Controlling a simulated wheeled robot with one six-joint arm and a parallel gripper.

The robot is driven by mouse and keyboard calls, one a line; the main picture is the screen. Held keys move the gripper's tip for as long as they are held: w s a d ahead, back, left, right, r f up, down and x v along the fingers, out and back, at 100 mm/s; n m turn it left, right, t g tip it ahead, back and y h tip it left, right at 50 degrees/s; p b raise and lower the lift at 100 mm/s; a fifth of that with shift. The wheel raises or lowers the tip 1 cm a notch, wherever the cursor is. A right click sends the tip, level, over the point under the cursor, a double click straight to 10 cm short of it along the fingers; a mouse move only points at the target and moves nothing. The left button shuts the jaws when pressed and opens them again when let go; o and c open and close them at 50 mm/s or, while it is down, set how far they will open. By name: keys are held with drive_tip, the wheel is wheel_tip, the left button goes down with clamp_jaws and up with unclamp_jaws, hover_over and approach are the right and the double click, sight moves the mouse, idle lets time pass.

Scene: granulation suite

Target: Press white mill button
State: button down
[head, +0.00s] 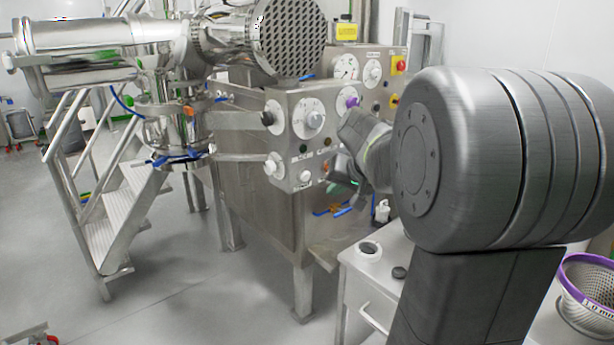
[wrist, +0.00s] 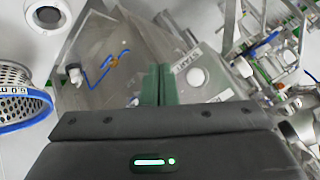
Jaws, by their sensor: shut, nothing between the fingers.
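A white round button (wrist: 195,77) with a small printed label sits on the steel panel, just right of my fingertips in the wrist view. In the head view a white button (head: 305,176) shows low on the machine's control panel, left of my gripper. My gripper (wrist: 156,84) is shut and empty, its green fingers together. The fingertips are beside the button; I cannot tell the gap in depth. In the head view my arm partly hides the panel's right side.
A white knob (head: 270,167) sticks out left of the button, and large dials (head: 308,118) are above. Blue tubing (wrist: 105,65) lies beside the panel. Steel stairs (head: 125,200) are at left.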

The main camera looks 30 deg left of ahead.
sight(305, 176)
drive_tip(key=w+a+p, duration=0.2)
drive_tip(key=a, duration=0.4)
drive_tip(key=shift+w, duration=0.3)
drive_tip(key=shift+a, duration=0.15)
idle(1.6)
drive_tip(key=shift+w+a, duration=0.15)
drive_tip(key=shift+a, duration=0.2)
